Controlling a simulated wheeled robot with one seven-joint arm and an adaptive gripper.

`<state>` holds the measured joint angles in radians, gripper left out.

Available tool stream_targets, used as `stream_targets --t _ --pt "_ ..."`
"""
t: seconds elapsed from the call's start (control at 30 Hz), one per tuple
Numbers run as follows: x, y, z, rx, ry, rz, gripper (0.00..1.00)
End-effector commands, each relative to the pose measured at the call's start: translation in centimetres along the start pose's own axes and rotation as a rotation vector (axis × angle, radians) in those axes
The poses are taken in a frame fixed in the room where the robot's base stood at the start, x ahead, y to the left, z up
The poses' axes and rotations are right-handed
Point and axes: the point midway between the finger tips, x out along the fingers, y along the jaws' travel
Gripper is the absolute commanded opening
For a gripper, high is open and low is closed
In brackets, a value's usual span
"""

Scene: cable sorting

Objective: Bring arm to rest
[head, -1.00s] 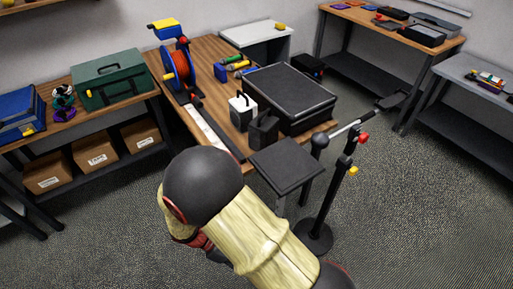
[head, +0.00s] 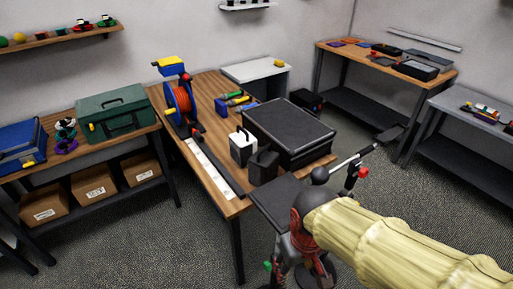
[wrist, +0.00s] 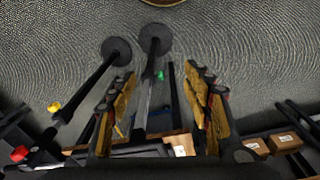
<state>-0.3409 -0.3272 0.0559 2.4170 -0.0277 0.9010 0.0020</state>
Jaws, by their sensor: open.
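My arm, in a pale yellow sleeve, reaches in from the lower right of the head view. Its far end is beside the near right corner of the wooden workbench (head: 228,207), in front of a dark square platform (head: 272,203). My gripper (wrist: 162,85) shows in the wrist view with its two fingers spread apart and nothing held between them. Behind and between the fingers are the floor and a dark stand with a round base (wrist: 155,38). In the head view I cannot make out the fingertips clearly.
A stand with a red knob (head: 363,172) is close behind my arm. A green knob (head: 268,266) shows near its end. Floor is free at right.

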Motion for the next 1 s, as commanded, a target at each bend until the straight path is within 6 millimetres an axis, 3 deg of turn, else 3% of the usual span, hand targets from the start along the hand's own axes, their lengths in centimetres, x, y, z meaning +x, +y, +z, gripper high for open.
stream_targets --t 0.3,0.5,1.0 --pt "-7.2 5.2 3.0 0.223 0.272 0.028 0.5" --pt "-10.6 7.7 4.1 0.319 0.387 0.071 0.5" --pt "-10.7 8.5 4.4 0.348 0.389 0.081 0.5"
